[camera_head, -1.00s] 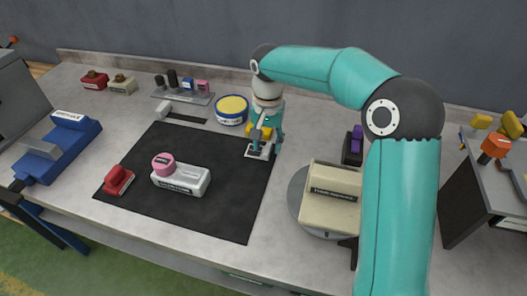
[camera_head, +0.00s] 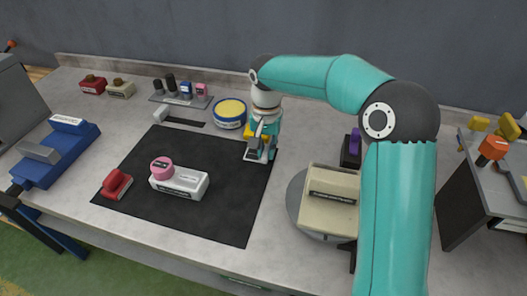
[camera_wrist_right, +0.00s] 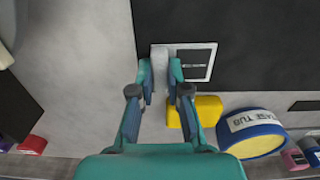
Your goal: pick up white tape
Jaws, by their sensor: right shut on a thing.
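The white tape seems to be the small pale block (camera_wrist_right: 159,68) between my right fingertips in the wrist view. My right gripper (camera_wrist_right: 160,75) is shut on it, with one finger at each side. In the head view my right gripper (camera_head: 260,153) is low over the back right corner of the black mat (camera_head: 225,215), and its fingers hide most of the block. A white-edged dark square (camera_wrist_right: 195,64) lies right beside the block in the wrist view. My left gripper is not in view.
A white box (camera_head: 180,183) with a pink roll (camera_head: 162,168) and a red tool (camera_head: 116,184) sit on the mat. A beige block (camera_head: 332,195) stands on a round turntable at right.

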